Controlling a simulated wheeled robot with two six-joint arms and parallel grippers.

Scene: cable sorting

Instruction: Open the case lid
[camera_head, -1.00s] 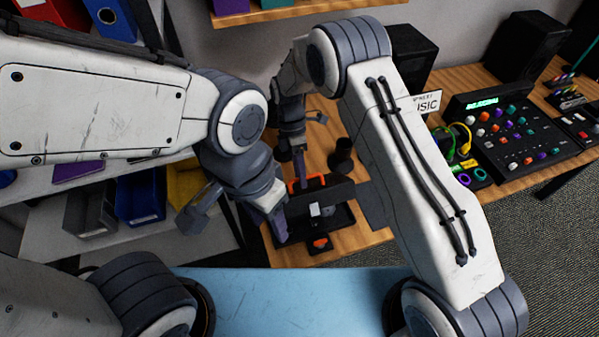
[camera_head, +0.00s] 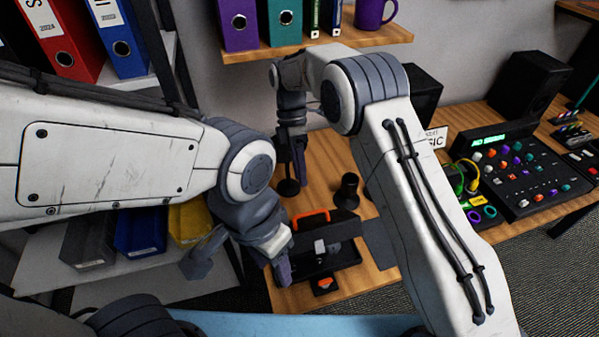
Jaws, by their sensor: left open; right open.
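The black case (camera_head: 348,256) sits on the wooden desk, low in the middle of the head view. Its dark lid (camera_head: 345,229) appears raised at the back, with an orange handle (camera_head: 311,217) beside its upper left edge. A small orange part (camera_head: 325,284) shows at the front. My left gripper (camera_head: 238,266) is open, with one finger close to the case's left side; I cannot tell whether it touches. My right gripper (camera_head: 293,170) is open and empty behind the case, apart from the handle. The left arm's wrist hides some of the surroundings.
A dark round stand (camera_head: 346,192) is behind the case. A mixer (camera_head: 520,170) and speakers (camera_head: 527,84) stand at the right. Blue (camera_head: 140,230) and yellow (camera_head: 190,221) bins are at the left. A shelf (camera_head: 330,46) hangs above the desk.

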